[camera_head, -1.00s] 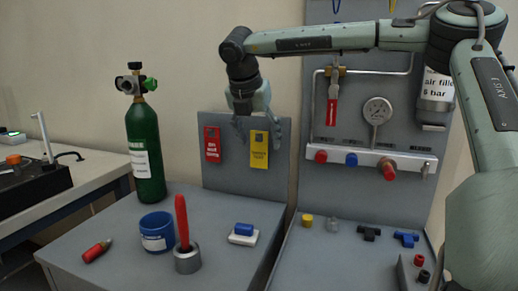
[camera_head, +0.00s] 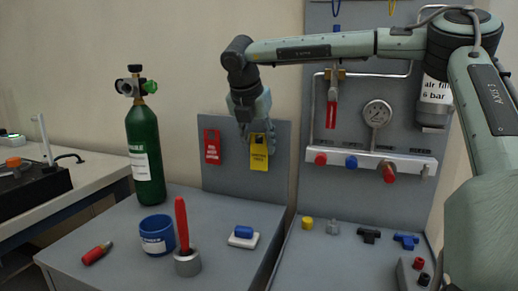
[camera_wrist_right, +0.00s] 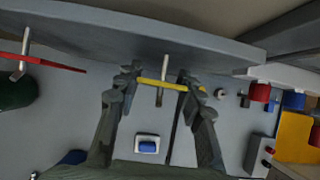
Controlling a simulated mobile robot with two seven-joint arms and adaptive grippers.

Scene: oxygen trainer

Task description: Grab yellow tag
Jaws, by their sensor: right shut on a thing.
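The yellow tag (camera_head: 259,158) hangs against the grey panel beside the red tag (camera_head: 212,147). My right gripper (camera_head: 257,137) is at the upper part of the yellow tag and covers its top. In the right wrist view the yellow tag (camera_wrist_right: 172,85) shows edge-on as a thin strip between the two fingers of my right gripper (camera_wrist_right: 160,84). The gripper is shut on the tag across its width. A grey peg of the panel stands at the tag there. My left gripper is in neither view.
A green cylinder (camera_head: 146,150) stands left of the panel (camera_head: 230,180). A blue cup (camera_head: 157,238), a red-handled tool in a grey holder (camera_head: 187,262) and a blue block (camera_head: 243,232) are on the bench below. A pipe board with a gauge (camera_head: 377,114) stands to the right.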

